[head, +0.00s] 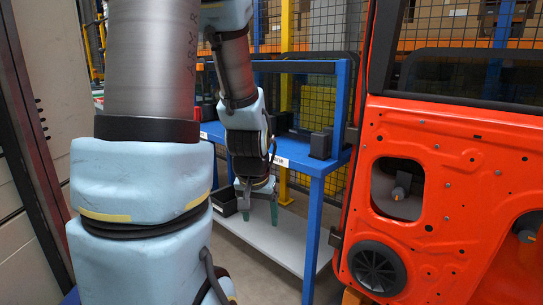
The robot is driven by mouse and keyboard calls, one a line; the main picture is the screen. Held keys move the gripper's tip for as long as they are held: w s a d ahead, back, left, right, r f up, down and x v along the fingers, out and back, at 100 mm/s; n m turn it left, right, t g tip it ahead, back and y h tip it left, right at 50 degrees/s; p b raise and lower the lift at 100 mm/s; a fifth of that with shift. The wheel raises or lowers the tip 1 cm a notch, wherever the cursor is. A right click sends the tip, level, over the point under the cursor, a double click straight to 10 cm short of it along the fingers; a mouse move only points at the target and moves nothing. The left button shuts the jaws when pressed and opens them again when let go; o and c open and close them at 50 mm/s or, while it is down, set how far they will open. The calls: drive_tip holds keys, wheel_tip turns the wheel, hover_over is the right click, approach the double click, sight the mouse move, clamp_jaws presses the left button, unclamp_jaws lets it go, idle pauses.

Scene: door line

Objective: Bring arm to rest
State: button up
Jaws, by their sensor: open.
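My arm, with light blue padded covers and grey links, fills the left and middle of the head view. My gripper (260,212) hangs down at the arm's far end, in front of the blue rack. Its two greenish fingers are apart and nothing shows between them. The gap below the gripper shows the rack's grey lower shelf.
A blue rack (316,235) with a grey lower shelf (270,242) stands behind my gripper. A black bin (225,200) is beside the gripper. An orange-red door (455,150) fills the right side. A tall panel (30,130) stands at left. Mesh fencing is behind.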

drive_tip(key=s+a+r+n+g, duration=0.2)
drive_tip(key=s+a, duration=0.2)
drive_tip(key=s, duration=0.1)
wheel_tip(320, 180, up, 18)
drive_tip(key=p, duration=1.8)
drive_tip(key=shift+s+y, duration=0.3)
drive_tip(key=shift+s, duration=0.15)
drive_tip(key=shift+f, duration=0.1)
